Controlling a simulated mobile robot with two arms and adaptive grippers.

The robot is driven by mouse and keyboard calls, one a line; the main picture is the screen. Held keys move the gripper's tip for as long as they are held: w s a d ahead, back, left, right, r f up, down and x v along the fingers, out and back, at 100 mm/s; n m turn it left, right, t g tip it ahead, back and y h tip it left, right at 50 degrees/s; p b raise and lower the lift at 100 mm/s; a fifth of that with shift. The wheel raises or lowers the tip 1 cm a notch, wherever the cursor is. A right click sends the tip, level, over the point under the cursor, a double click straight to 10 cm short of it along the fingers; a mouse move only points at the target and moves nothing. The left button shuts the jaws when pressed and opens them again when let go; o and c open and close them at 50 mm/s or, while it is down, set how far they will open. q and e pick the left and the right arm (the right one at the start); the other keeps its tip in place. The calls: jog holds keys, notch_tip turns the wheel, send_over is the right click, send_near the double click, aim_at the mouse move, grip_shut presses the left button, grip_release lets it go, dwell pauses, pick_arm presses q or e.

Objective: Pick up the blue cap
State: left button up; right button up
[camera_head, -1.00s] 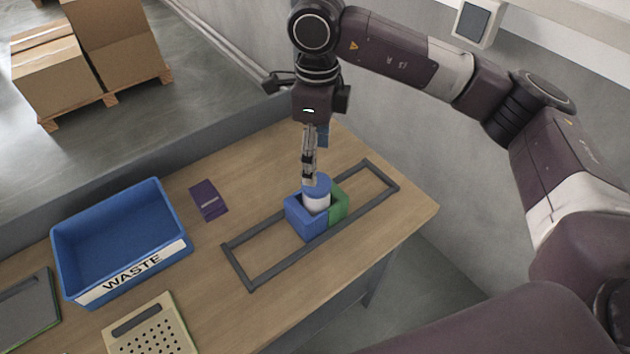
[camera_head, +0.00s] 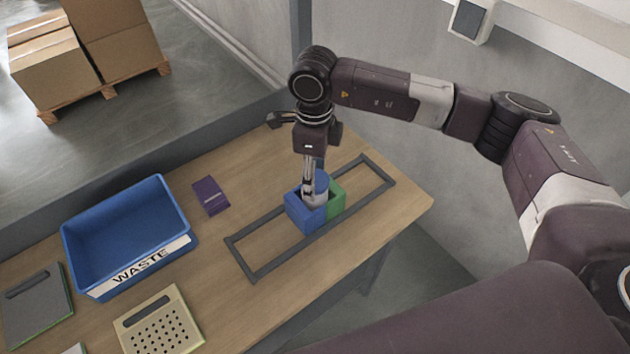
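The blue cap (camera_head: 321,181) sits on top of a white container (camera_head: 318,201). The container stands in an open blue box (camera_head: 303,215). My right gripper (camera_head: 309,198) points straight down at the cap, its visible fingers overlapping the cap's left side and reaching to the white body. The fingers look narrow from this side, so I cannot tell whether they are open or shut, or whether they touch the cap. My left gripper is not in view.
A green box (camera_head: 337,197) adjoins the blue one, both within a dark rectangular frame (camera_head: 256,272). A blue WASTE bin (camera_head: 180,254), a purple packet (camera_head: 210,195), a perforated beige block (camera_head: 150,308) and a grey panel (camera_head: 36,305) are on the wooden table (camera_head: 245,320).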

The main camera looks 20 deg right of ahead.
jog(key=c, duration=0.9)
jog(key=shift+o, duration=0.2)
jog(key=shift+r, duration=0.1)
